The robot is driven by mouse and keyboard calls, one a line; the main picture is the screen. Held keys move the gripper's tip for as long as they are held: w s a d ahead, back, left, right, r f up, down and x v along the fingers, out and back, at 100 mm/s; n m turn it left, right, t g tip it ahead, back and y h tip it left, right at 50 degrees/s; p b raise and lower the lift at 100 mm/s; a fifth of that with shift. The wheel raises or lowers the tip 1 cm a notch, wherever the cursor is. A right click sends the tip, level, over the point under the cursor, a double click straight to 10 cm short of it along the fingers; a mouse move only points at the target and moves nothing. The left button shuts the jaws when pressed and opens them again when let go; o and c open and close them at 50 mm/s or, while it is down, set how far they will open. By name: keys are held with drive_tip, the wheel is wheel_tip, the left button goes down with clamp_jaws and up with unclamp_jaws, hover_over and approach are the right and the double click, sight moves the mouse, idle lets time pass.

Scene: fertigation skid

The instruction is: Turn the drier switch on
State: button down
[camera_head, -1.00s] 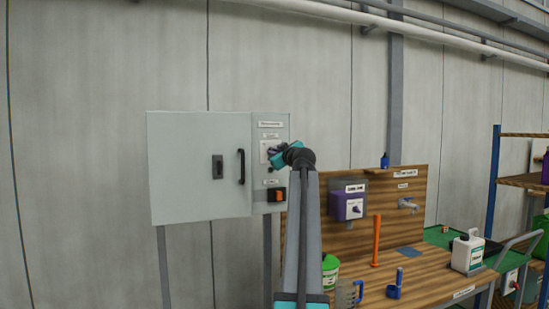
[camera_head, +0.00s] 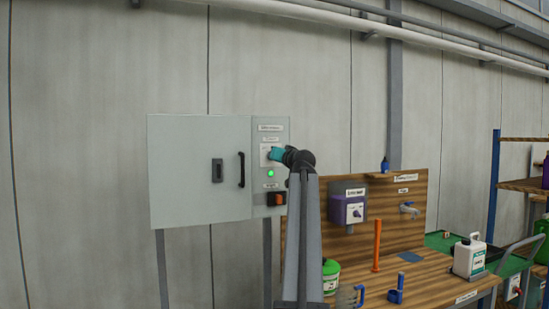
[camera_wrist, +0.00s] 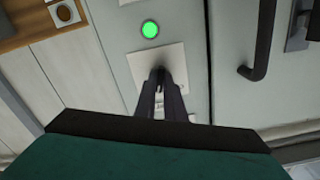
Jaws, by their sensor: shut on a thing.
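The grey control cabinet (camera_head: 200,170) stands against the wall, with a narrow switch panel on its right side. A rotary switch on a pale square plate (camera_head: 263,155) sits in the upper part of that panel. My teal gripper (camera_head: 275,154) is at this plate and hides most of the knob in the head view. In the wrist view, my dark fingers (camera_wrist: 161,88) are shut on the dark switch knob (camera_wrist: 158,74), in front of its plate (camera_wrist: 178,57). A green lamp (camera_head: 270,173) beside the plate is lit; it also glows in the wrist view (camera_wrist: 150,29).
An orange-and-black switch (camera_head: 275,199) is lower on the same panel. The cabinet door has a black handle (camera_head: 241,169) close by on the left. A wooden bench (camera_head: 400,275) to the right holds a purple box (camera_head: 348,209), an orange upright tube (camera_head: 377,245) and containers.

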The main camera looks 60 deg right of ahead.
drive_tip(key=m+p, duration=0.1)
drive_tip(key=m, duration=0.3)
drive_tip(key=shift+w+a+m, duration=0.1)
drive_tip(key=shift+m, duration=0.3)
drive_tip(key=shift+f, duration=0.1)
drive_tip(key=c, duration=1.8)
unclamp_jaws()
drive_tip(key=shift+c, duration=0.2)
drive_tip(key=b+v, duration=0.2)
drive_tip(key=v, duration=1.1)
drive_tip(key=shift+s+a+b, duration=0.25)
drive_tip(key=shift+s+b, duration=0.05)
drive_tip(key=shift+s, duration=0.05)
